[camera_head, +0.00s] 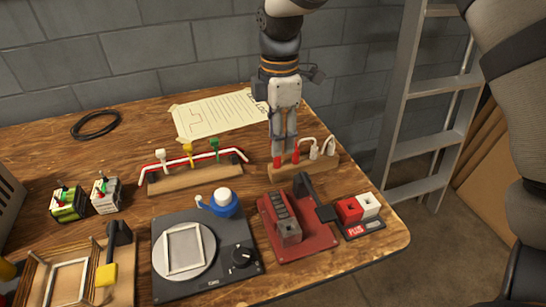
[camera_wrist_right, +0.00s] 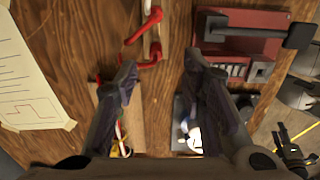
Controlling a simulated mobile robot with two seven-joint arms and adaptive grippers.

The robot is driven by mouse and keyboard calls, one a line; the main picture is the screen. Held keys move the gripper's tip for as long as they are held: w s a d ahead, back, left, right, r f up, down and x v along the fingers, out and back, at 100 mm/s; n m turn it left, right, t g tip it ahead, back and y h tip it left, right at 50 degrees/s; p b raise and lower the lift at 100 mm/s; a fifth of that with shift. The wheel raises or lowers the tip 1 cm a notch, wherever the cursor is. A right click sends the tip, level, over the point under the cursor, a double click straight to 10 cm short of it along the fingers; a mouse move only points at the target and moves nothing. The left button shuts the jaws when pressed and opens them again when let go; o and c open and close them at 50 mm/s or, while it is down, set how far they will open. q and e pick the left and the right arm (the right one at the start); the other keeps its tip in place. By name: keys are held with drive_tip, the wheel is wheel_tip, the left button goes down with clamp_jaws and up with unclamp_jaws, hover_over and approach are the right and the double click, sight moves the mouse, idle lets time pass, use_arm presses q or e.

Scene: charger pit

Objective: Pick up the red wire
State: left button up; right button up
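The red wire (camera_head: 278,161) is at the left part of a small wooden block (camera_head: 325,166), beside white wires (camera_head: 313,150). In the right wrist view the red wire (camera_wrist_right: 146,63) shows as a bent red piece near the block, ahead of the gap between my fingers. My right gripper (camera_head: 284,150) points down over the block's left part and partly hides the red wire. In the right wrist view my right gripper (camera_wrist_right: 160,77) has its fingers spread apart with nothing held between them. Contact with the wire cannot be told.
A wooden rack with coloured clips (camera_head: 195,182) stands to the left. A red device (camera_head: 310,240) and a black plate with a dial (camera_head: 235,270) are in front. A red and white terminal block (camera_head: 360,208) is at the right. Paper (camera_head: 220,112) lies behind.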

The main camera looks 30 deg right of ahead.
sight(277, 166)
drive_tip(key=f, duration=0.6)
drive_tip(key=shift+w+f, duration=0.25)
drive_tip(key=shift+f, duration=0.1)
clamp_jaws()
